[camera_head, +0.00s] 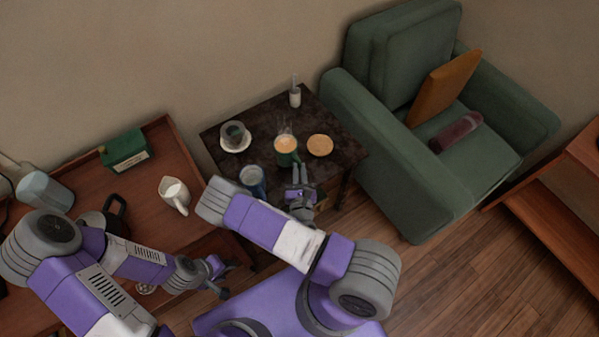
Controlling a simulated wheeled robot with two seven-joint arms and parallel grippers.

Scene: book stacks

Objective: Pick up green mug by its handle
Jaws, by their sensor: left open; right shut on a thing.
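The green mug (284,159) stands upright on the small dark table (272,113), with light orange-brown contents and steam above it. My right gripper (299,168) is at the mug's lower right side, its fingers shut at the handle. The handle itself is hidden by the fingers. I cannot tell whether the mug is lifted off the tabletop. My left gripper (221,274) is open and empty, low in the picture, beside the front edge of the brown desk and away from the mug.
A green armchair (373,137) stands right. A white pitcher (174,193) is on the desk (150,215).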

